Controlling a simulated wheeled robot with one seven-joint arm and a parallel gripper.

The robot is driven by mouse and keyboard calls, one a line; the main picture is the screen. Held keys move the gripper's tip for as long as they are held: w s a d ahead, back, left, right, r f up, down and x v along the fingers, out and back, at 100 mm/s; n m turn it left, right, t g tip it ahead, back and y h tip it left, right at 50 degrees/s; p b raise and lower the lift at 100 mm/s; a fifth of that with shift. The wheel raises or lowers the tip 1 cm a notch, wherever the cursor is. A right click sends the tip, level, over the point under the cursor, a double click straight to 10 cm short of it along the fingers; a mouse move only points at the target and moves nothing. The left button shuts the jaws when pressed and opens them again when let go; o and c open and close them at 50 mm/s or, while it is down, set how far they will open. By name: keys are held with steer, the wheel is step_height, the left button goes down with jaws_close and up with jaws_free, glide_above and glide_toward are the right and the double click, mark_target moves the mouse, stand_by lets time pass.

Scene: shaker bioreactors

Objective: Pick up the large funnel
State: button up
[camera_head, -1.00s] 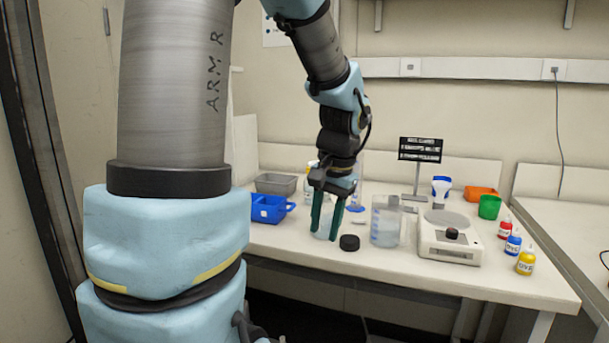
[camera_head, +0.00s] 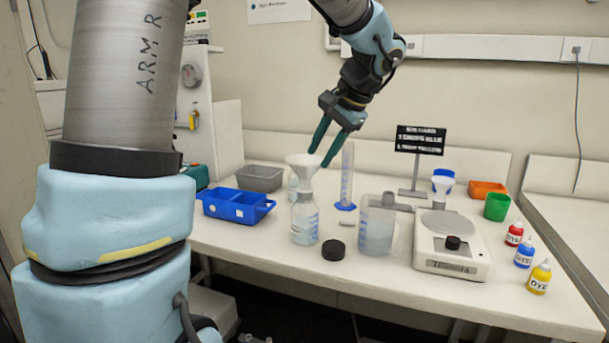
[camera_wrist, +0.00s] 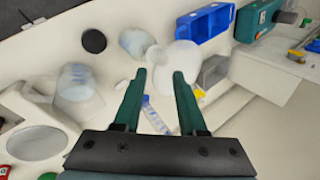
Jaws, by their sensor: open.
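A wide white funnel (camera_head: 301,161) sits mouth up on top of a clear bottle (camera_head: 304,220) with blue markings near the table's front edge. In the wrist view the funnel (camera_wrist: 184,57) is a pale round shape just beyond my fingertips, its narrow end toward the bottle (camera_wrist: 136,41). My gripper (camera_head: 319,158) is open, with green fingers pointing down and left. Its tips are close to the funnel's right rim in the head view. In the wrist view my gripper (camera_wrist: 159,73) holds nothing between its fingers, and the right tip overlaps the funnel's lower edge. I cannot tell whether they touch.
A black cap (camera_head: 333,250), a beaker (camera_head: 377,228) and a scale (camera_head: 452,248) stand to the right of the bottle. A measuring cylinder (camera_head: 347,180) stands close behind. A blue bin (camera_head: 235,205) and a grey tray (camera_head: 260,178) lie to the left.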

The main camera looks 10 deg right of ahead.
mark_target(315, 165)
steer(key=p+x, duration=0.1)
steer(key=x, duration=0.3)
steer(key=shift+w+d+f, duration=0.1)
steer(key=shift+f, duration=0.2)
jaws_close()
stand_by(1.1)
